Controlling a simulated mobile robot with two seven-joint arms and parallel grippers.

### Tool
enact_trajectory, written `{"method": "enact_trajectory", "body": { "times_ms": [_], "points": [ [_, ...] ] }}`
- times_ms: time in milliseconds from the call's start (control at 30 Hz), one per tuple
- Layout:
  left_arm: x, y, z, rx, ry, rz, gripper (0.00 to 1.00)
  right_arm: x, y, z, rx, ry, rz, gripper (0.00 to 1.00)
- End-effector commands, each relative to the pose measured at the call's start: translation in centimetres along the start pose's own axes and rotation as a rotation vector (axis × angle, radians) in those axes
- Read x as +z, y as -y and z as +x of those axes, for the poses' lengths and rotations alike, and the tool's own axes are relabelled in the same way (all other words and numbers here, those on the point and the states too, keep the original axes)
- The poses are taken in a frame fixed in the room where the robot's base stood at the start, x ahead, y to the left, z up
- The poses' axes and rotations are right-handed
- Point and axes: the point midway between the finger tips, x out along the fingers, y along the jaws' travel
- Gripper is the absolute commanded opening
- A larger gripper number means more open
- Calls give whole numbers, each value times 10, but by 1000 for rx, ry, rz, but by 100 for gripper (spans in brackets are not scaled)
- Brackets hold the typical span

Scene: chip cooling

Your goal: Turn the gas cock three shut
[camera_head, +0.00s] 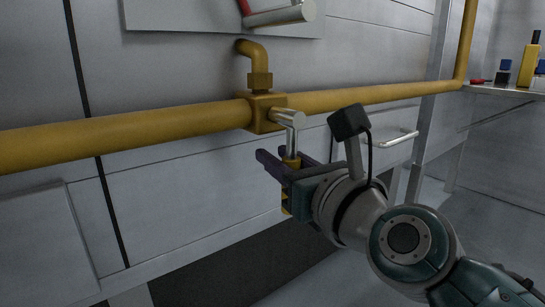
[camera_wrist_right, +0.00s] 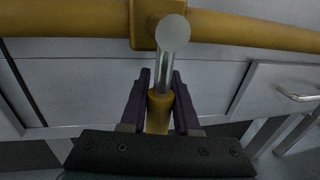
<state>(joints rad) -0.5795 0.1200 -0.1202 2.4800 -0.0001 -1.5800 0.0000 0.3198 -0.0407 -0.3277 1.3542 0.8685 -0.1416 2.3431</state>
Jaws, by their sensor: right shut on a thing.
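The gas cock is a yellow valve body (camera_head: 262,112) on a yellow pipe, with a metal stem and a lever handle (camera_head: 292,135) that hangs down and ends in a yellow grip. My right gripper (camera_head: 275,163) is at the lower part of the handle, its dark fingers on either side of the yellow grip. In the right wrist view the metal lever (camera_wrist_right: 163,75) runs down from its round end to the yellow grip (camera_wrist_right: 158,112), between the fingers of my right gripper (camera_wrist_right: 160,90), which is shut on it. My left gripper is not in view.
The yellow pipe (camera_head: 110,130) runs across the front of grey panels and rises at the far right. A grey plate with a metal cylinder (camera_head: 275,16) is above the valve. A shelf with a yellow bottle (camera_head: 528,62) stands at the right.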

Motion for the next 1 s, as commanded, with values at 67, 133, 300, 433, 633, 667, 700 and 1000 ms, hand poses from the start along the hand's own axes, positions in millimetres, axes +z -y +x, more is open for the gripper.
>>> {"method": "enact_trajectory", "body": {
  "times_ms": [67, 133, 300, 433, 633, 667, 700, 1000],
  "points": [
    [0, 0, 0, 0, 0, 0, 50, 0, 0, 0, 0, -1, 0, 0],
    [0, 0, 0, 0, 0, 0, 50, 0, 0, 0, 0, -1, 0, 0],
    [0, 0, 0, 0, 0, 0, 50, 0, 0, 0, 0, -1, 0, 0],
    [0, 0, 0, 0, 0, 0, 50, 0, 0, 0, 0, -1, 0, 0],
    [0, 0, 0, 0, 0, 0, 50, 0, 0, 0, 0, -1, 0, 0],
    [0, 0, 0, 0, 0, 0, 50, 0, 0, 0, 0, -1, 0, 0],
    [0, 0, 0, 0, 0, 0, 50, 0, 0, 0, 0, -1, 0, 0],
    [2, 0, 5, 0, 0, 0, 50, -2, 3, 0, 0, 6, -40, 0]
  ]
}}
